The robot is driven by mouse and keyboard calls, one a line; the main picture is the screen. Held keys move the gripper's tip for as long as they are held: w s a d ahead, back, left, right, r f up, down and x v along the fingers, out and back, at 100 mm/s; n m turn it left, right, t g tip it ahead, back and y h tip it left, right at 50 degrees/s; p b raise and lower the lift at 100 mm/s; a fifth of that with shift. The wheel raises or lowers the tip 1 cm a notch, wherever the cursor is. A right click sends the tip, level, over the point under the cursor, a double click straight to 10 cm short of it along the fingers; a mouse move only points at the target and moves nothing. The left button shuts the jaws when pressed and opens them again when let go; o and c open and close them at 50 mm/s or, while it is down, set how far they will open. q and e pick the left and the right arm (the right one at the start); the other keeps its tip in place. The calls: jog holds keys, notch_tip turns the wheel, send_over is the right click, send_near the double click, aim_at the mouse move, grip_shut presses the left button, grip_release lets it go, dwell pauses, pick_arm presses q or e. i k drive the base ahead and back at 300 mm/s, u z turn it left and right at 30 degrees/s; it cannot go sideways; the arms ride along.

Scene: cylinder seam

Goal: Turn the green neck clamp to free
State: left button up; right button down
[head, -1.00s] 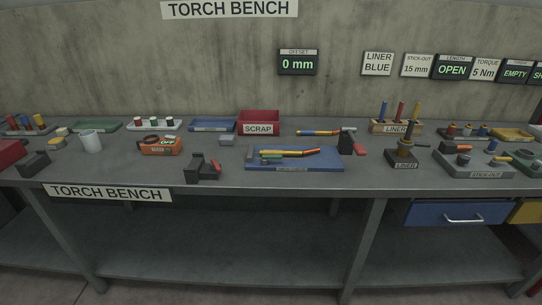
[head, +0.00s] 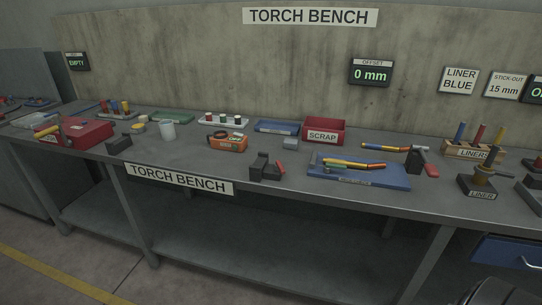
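A blue board (head: 384,181) lies on the bench right of centre, with a yellow and orange torch neck (head: 356,165) on it. A small greenish part (head: 334,161) seems to sit at the left end of the neck. It is too small to tell whether this is the green clamp or how it is turned. Neither of my grippers shows in the head view.
A red SCRAP bin (head: 324,131) stands behind the board. A black stand with a red lever (head: 265,168) is left of it, and another black stand (head: 423,163) is right. A red box (head: 88,132) stands far left. The bench (head: 200,165) has bare room along its front.

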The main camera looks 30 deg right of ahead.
aim_at(327, 168)
jog(key=u, duration=0.4)
jog(key=i, duration=2.6)
jog(key=z, duration=3.25)
